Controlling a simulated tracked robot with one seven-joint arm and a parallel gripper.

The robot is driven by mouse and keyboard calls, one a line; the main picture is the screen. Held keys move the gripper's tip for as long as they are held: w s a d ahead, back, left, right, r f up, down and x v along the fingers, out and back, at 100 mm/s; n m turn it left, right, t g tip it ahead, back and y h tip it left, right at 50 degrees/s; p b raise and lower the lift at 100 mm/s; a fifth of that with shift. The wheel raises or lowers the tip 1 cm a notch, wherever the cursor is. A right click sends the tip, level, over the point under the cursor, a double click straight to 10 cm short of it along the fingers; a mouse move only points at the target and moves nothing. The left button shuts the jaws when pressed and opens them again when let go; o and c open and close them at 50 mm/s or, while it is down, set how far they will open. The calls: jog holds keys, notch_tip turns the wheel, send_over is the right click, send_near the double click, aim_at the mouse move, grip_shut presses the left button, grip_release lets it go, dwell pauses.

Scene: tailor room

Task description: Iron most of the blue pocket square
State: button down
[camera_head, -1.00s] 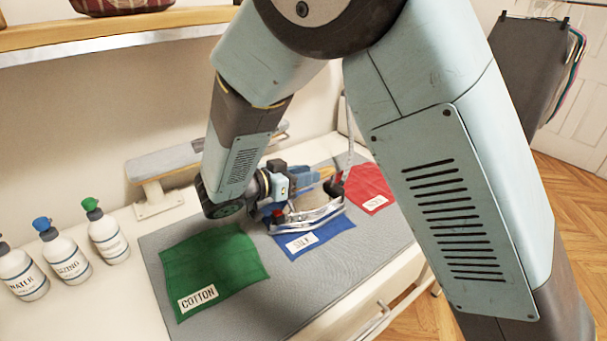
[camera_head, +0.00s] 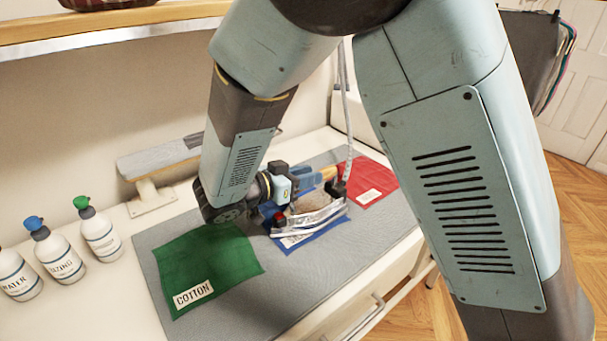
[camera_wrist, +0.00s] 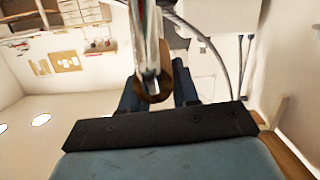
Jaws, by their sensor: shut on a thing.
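The blue pocket square (camera_head: 325,240) lies on the grey ironing mat (camera_head: 375,232), between the green and red squares. A silver iron (camera_head: 322,217) is over it, seemingly flat on the cloth, and hides much of it, including most of its white label. Blue shows along the near and right edges. My gripper (camera_head: 308,183) is shut on the iron's handle, which shows as a brown end between the blue fingers in the wrist view (camera_wrist: 152,88). The contact under the iron is hidden.
A green square (camera_head: 210,265) labelled COTTON lies left of the iron, and a red square (camera_head: 370,183) lies right. Several spray bottles (camera_head: 100,237) stand at far left. A small padded board (camera_head: 160,160) stands behind the mat. A cord (camera_head: 348,130) rises from the iron.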

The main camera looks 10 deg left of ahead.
jog(key=shift+s+d, duration=1.2)
jog(key=shift+d, duration=0.2)
jog(key=shift+w, duration=0.1)
jog(key=w+a, duration=0.4)
jog(key=a, duration=0.1)
jog(key=shift+w+a, duration=0.15)
jog(key=shift+w, duration=0.05)
dwell(1.7)
jog(key=shift+w+a, duration=0.1)
jog(key=shift+a, duration=0.05)
dwell(0.5)
jog(key=w+a, duration=0.4)
jog(key=a, duration=0.1)
jog(key=shift+w, duration=0.25)
dwell(1.4)
jog(key=shift+a, duration=0.15)
jog(key=shift+r, duration=0.15)
